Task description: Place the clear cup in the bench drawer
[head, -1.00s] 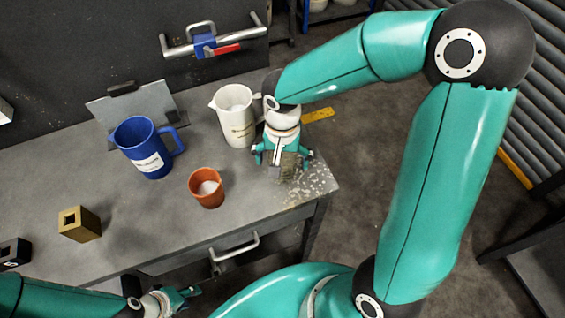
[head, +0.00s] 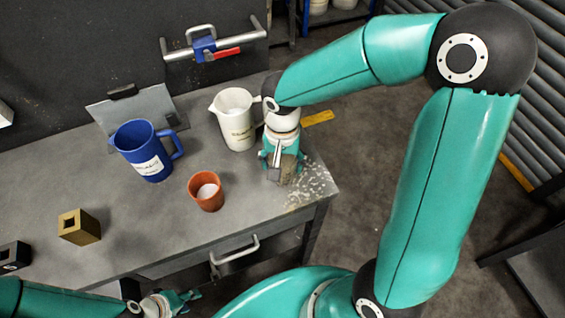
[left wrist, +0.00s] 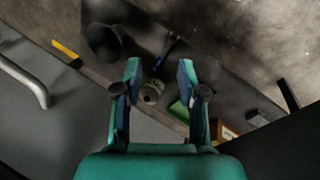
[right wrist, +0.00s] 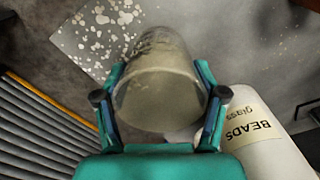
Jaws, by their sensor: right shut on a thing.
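The clear cup (right wrist: 158,92) is between the fingers of my right gripper (right wrist: 160,95), which is shut on it. In the head view the cup (head: 287,170) is at the right front corner of the bench, partly hidden by the gripper (head: 282,165). I cannot tell whether it touches the bench top. The bench drawer (head: 205,263) is under the front edge, with a pale bar handle (head: 236,253); it looks shut. My left gripper (head: 190,298) is in front of the bench, low, left of the handle. Its fingers are apart and empty in the left wrist view (left wrist: 160,85).
A white jug (head: 234,118) labelled beads stands close behind my right gripper. An orange cup (head: 206,190), a blue jug (head: 146,150) and a brass block (head: 79,227) stand further left. The left wrist view shows loose items low down, including a dark round container (left wrist: 103,40).

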